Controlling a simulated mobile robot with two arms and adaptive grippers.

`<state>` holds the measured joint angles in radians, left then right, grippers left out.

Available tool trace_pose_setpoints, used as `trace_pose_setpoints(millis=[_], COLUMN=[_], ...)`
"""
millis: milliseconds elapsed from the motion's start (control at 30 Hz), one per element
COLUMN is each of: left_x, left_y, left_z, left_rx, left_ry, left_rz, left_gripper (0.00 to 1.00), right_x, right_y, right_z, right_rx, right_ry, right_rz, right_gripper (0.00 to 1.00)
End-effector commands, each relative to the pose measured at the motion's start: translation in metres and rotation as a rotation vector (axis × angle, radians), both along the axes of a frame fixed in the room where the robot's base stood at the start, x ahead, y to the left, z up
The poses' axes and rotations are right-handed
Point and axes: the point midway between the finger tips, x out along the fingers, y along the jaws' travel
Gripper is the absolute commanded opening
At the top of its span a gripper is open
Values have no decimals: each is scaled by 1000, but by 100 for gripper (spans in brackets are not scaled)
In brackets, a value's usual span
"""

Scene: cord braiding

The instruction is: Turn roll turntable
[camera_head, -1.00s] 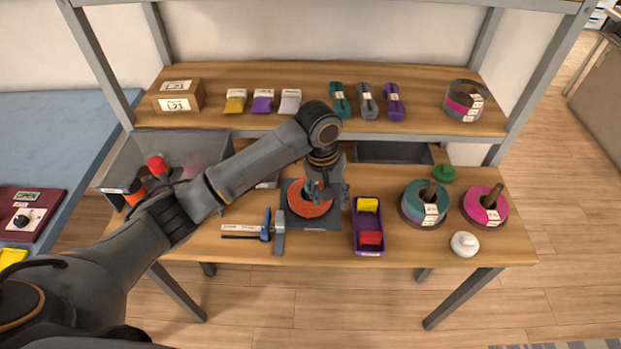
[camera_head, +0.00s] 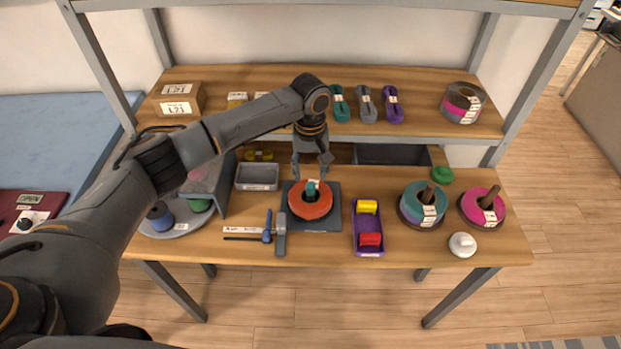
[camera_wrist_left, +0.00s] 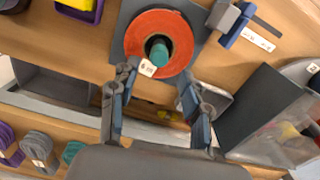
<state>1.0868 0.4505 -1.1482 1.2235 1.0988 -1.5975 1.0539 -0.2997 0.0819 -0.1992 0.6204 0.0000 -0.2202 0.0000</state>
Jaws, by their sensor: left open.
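The turntable (camera_head: 163,232) is a light grey round disc at the left of the table. A dark upright divider (camera_head: 232,180) stands on it. A blue roll (camera_head: 159,215) and a green roll (camera_head: 200,205) are on its front side; my arm hides part of it. In the left wrist view the divider (camera_wrist_left: 262,110) shows at the right. My left gripper (camera_head: 310,168) is open and empty, pointing down just behind an orange roll (camera_head: 310,206) with a teal core on a dark square base. In the left wrist view its fingertips (camera_wrist_left: 156,80) are spread at the roll's edge. My right gripper is out of view.
A grey tray (camera_head: 257,177) sits between turntable and orange roll. Hammer-like tools (camera_head: 280,232) lie in front. A purple tray (camera_head: 368,250) holds yellow and red blocks. Teal (camera_head: 417,207) and pink (camera_head: 475,207) rolls stand right. The shelf (camera_head: 425,115) overhangs the table's back.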

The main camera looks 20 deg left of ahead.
Motion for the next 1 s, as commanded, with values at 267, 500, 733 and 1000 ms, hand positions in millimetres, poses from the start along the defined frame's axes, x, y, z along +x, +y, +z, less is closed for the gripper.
trace_pose_setpoints(millis=[267,500,733,1000], left_x=[0,0,0,0], left_y=[-1,-1,-1,-1], left_z=[-39,-47,-47,-47], left_rx=[0,-1,-1,-1], left_ry=[1,-2,-1,-1], left_rz=[-2,-2,-2,-2], left_gripper=[47,47,33,0], right_x=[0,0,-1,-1], right_y=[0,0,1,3], right_z=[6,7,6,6], right_rx=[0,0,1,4], right_ry=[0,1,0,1], right_rz=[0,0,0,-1], right_gripper=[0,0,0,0])
